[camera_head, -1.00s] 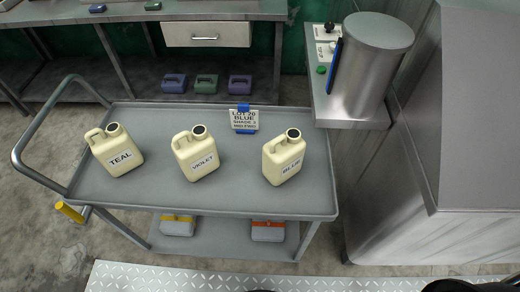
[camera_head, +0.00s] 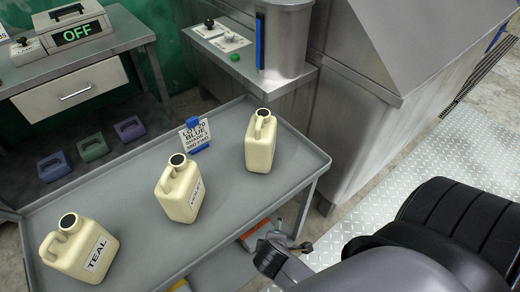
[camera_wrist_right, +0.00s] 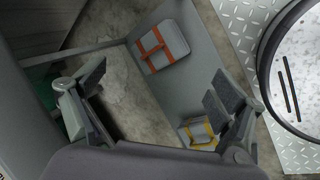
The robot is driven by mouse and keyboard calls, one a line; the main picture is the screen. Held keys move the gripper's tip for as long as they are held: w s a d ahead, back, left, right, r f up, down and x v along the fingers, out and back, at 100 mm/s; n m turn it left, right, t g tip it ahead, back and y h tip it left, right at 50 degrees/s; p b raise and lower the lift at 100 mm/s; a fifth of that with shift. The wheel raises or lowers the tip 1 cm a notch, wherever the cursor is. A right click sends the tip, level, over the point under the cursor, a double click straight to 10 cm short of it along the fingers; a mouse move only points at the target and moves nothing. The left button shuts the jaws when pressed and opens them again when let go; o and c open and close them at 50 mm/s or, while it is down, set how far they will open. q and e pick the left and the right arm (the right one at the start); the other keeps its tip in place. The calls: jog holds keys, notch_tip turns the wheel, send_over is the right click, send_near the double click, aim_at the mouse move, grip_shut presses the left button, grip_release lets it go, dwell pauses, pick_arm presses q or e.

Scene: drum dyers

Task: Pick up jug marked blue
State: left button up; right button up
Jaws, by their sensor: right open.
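Three cream jugs stand upright on the grey cart (camera_head: 228,235) in the head view. The blue jug (camera_head: 260,145) is at the cart's right end; its label is turned out of sight now but read BLUE earlier. The violet jug (camera_head: 180,195) is in the middle, and the teal jug (camera_head: 80,252) is at the near left. My right gripper (camera_head: 280,256) is beside the cart's near right side, below and apart from the blue jug. In the right wrist view the gripper (camera_wrist_right: 160,88) is open and empty, with no jug between its fingers. My left gripper is not in view.
A lot card (camera_head: 195,134) marked BLUE stands at the cart's back edge. A steel cylinder (camera_head: 284,40) on a ledge is behind the blue jug. The cart's lower shelf holds an orange-banded box (camera_wrist_right: 160,45) and a yellow-banded box (camera_wrist_right: 200,132). Metal flooring (camera_head: 420,165) lies right.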

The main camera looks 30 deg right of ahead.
jog(key=d+r+n+h+b, duration=0.15)
jog(key=d+r, duration=0.25)
jog(key=r, duration=0.5)
jog(key=n+t+h, duration=0.7)
jog(key=n+t, duration=0.1)
jog(key=n, duration=0.8)
send_near(256, 155)
jog(key=s+a, duration=0.2)
jog(key=shift+s+f, duration=0.3)
jog(key=shift+s, duration=0.05)
jog(key=shift+w+r+p, duration=0.15)
jog(key=shift+w+p, duration=0.1)
jog(key=shift+p, duration=0.05)
jog(key=shift+n, duration=0.25)
jog(key=p+x, duration=0.2)
jog(key=x, duration=0.9)
jog(key=shift+w+d+r, duration=0.1)
jog(key=shift+w+d, duration=0.05)
jog(key=shift+w, duration=0.1)
jog(key=shift+t, duration=0.3)
jog(key=p+x, duration=0.1)
jog(key=x, duration=0.4)
jog(key=shift+s+p, duration=0.1)
jog(key=shift+p, duration=0.25)
jog(key=shift+d, duration=0.2)
jog(key=shift+c, duration=0.2)
